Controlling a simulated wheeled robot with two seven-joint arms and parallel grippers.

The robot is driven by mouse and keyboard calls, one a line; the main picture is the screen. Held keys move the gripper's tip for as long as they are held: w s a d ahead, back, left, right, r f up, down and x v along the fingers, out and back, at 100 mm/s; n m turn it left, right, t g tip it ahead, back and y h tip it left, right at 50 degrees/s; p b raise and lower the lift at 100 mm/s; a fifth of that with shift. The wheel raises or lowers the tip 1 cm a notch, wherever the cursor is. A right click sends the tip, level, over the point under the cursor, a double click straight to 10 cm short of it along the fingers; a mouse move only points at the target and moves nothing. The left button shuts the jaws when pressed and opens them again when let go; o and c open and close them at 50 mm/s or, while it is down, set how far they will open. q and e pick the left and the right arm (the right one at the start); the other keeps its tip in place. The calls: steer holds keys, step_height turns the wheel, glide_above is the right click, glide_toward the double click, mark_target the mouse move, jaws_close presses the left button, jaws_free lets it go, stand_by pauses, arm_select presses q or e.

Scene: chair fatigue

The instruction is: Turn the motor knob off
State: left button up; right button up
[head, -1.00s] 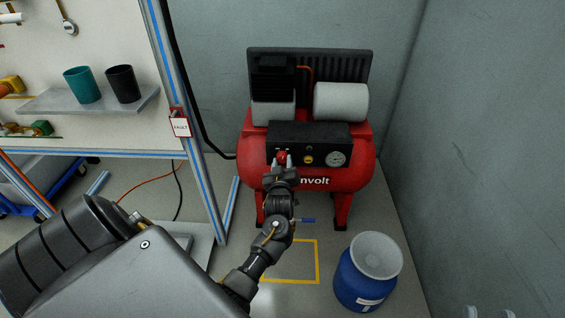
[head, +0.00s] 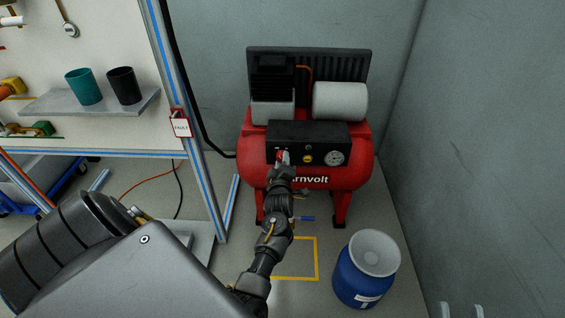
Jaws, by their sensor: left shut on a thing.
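The red motor knob (head: 280,154) sits on the left part of the black control panel of the red compressor (head: 350,176). My left gripper (head: 283,158) is at the panel front, with its fingers closed on the knob. The fingers cover part of the knob, so its exact setting is hard to read. A yellow button (head: 307,159) and a round gauge (head: 334,158) are to the right of the knob. My right gripper is not in view.
A blue drum (head: 366,275) stands on the floor at the lower right. A workbench with a shelf (head: 60,100) and a hanging FAULT tag (head: 181,127) is on the left. Grey walls enclose the compressor behind and to the right. A yellow floor outline (head: 317,262) lies in front of it.

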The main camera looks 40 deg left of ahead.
arm_select(q)
steer(key=shift+w+d+r, duration=0.1)
steer(key=shift+w, duration=0.05)
stand_by(0.3)
steer(key=o, duration=1)
arm_select(e)
steer(key=shift+s+f, duration=0.1)
